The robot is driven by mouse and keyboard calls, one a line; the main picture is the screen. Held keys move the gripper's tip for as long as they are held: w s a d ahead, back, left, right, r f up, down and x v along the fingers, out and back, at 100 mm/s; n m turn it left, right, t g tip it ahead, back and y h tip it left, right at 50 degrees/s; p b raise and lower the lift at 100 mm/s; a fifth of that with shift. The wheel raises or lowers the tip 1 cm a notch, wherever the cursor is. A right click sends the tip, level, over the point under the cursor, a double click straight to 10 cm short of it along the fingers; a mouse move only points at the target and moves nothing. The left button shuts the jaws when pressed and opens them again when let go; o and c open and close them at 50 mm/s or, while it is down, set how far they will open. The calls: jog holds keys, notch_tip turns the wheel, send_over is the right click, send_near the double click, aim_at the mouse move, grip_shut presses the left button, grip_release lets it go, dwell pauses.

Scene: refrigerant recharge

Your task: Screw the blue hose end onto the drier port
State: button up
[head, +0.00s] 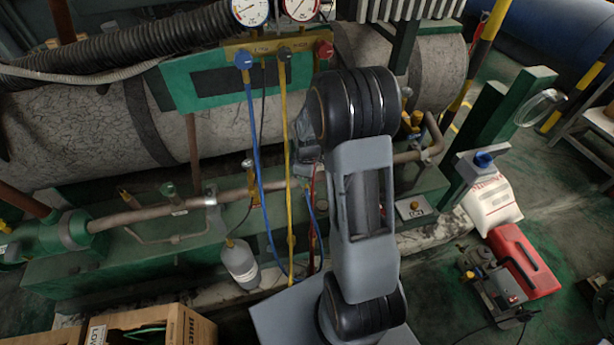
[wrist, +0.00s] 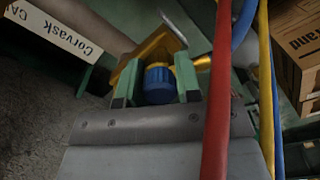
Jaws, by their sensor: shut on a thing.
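The blue hose end (wrist: 158,86) sits between the two green fingers of my gripper (wrist: 157,84) in the wrist view, and the fingers are shut on it. A brass-yellow part (wrist: 160,62) shows right at its far end; I cannot tell whether they are threaded together or only close. I cannot make out the drier port for certain. In the head view the blue hose (head: 254,150) hangs from the manifold (head: 262,75) and loops low toward my arm. My gripper there is mostly hidden behind my arm, beside the pipe.
Red (wrist: 217,90) and yellow (wrist: 265,85) hoses cross close to my gripper's right side in the wrist view. A white label plate (wrist: 60,28) is at upper left.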

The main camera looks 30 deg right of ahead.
jog(key=shift+m, duration=1.8)
jog(key=m, duration=0.3)
jog(key=shift+p, duration=0.4)
jog(key=shift+m, duration=0.3)
jog(key=m, duration=0.3)
jog(key=shift+a+m, duration=0.1)
jog(key=shift+m, duration=0.2)
